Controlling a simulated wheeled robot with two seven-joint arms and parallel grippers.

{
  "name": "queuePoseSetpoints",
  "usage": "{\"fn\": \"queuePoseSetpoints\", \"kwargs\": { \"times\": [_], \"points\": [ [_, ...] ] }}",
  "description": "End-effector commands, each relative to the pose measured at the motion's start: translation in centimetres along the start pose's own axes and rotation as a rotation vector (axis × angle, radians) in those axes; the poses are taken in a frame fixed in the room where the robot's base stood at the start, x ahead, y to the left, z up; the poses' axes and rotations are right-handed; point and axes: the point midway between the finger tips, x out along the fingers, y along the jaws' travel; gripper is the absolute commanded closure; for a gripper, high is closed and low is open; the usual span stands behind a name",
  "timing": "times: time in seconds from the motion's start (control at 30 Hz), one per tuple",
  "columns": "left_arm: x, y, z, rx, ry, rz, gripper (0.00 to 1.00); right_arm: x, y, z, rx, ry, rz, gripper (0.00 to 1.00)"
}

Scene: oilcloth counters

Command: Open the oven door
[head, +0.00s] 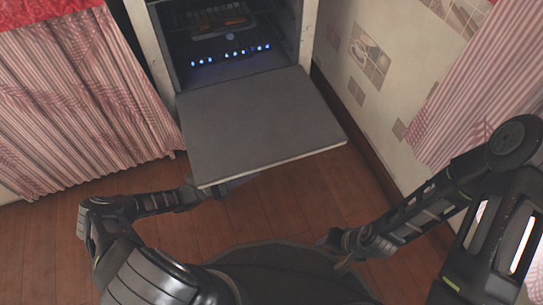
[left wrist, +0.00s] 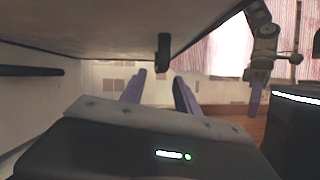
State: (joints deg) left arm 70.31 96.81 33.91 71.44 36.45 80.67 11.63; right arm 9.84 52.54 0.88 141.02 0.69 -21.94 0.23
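The oven (head: 308,30) has its door (head: 260,125) folded down, sticking out about level over the floor, and its inside shows. My left gripper is mostly hidden below the door's front edge in the head view. In the left wrist view my left gripper (left wrist: 158,90) has its two fingers apart, under the door's underside (left wrist: 110,25). A dark bar, probably the door handle (left wrist: 163,52), hangs beyond and between the fingertips, with no clear contact. My right gripper (head: 340,250) is low by my base, right of the door; its finger gap cannot be made out.
A row of blue lights (head: 230,55) and a rack with food (head: 220,20) show inside the oven. A striped curtain (head: 80,100) hangs to the left, a tiled wall (head: 365,60) stands to the right. Wooden floor (head: 290,205) is clear below the door.

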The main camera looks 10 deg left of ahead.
Motion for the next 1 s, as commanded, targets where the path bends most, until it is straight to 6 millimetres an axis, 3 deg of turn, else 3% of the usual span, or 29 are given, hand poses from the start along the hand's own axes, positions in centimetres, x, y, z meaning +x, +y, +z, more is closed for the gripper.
{"fn": "queuePoseSetpoints", "kwargs": {
  "times": [0.17,0.6,0.93,1.0],
  "points": [
    [1.4,0.0,0.1,0.0,-0.002,-0.002,0.62,-0.2,-0.1,0.0,0.0,0.0,0.0,0.64],
    [7.3,0.0,0.0,0.001,-0.002,-0.002,0.62,0.4,0.2,0.0,0.001,0.0,0.0,0.64],
    [7.7,0.0,0.0,0.001,0.0,-0.001,0.62,0.3,0.1,-0.1,0.001,0.001,-0.001,0.64],
    [7.7,0.0,0.0,0.001,0.0,-0.001,0.68,0.3,0.1,-0.1,0.001,0.001,-0.001,0.64]
  ]
}}
